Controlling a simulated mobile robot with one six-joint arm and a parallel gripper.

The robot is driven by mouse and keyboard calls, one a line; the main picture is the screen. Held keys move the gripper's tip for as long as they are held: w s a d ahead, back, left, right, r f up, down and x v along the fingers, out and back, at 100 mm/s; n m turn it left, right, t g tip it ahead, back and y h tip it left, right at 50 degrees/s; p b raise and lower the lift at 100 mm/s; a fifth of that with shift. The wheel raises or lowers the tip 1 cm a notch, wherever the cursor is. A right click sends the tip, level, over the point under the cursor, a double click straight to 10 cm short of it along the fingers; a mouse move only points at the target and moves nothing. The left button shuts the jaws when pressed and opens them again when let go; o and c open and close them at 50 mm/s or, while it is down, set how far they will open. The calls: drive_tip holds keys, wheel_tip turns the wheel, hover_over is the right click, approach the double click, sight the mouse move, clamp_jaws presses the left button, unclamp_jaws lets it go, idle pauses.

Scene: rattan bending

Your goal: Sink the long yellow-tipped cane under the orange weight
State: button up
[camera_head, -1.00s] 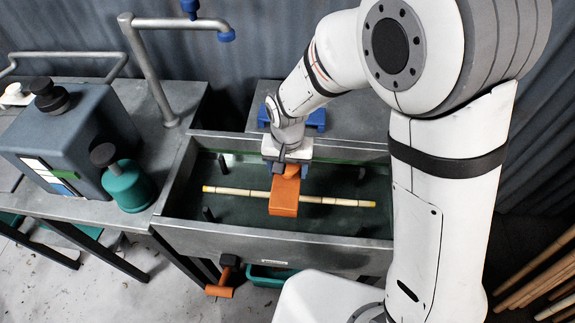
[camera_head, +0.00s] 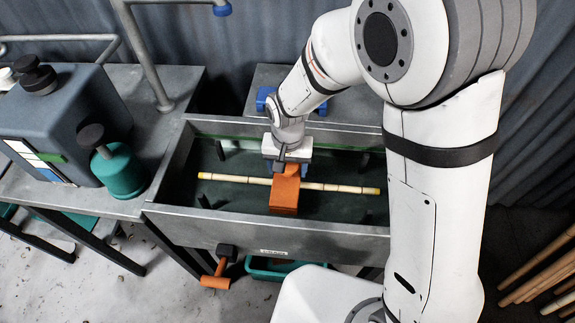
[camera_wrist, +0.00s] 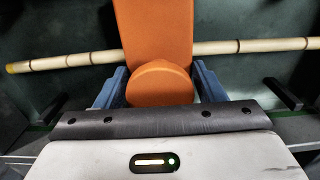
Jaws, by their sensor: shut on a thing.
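The orange weight (camera_head: 285,195) is a block with a rounded knob, in the grey metal trough (camera_head: 270,232). My gripper (camera_head: 287,168) is shut on the weight; in the wrist view its blue fingers (camera_wrist: 158,88) flank the round knob (camera_wrist: 160,80). The long yellow-tipped cane (camera_head: 335,187) lies crosswise in the trough, and its pale shaft also shows in the wrist view (camera_wrist: 75,60). It passes beneath the weight, which hides its middle. I cannot tell whether the weight's underside touches the cane.
Dark pegs stand in the trough, one at its left (camera_head: 203,201). A teal bottle (camera_head: 122,175) and a grey tank (camera_head: 65,130) stand on the bench at left. Loose canes (camera_head: 540,280) lie at lower right.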

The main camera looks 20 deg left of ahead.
drive_tip(key=shift+f, duration=0.15)
drive_tip(key=shift+f+b, duration=2.8)
drive_tip(key=shift+f, duration=0.6)
drive_tip(key=o, duration=1.7)
wheel_tip(320, 180, up, 8)
drive_tip(key=shift+f, duration=0.1)
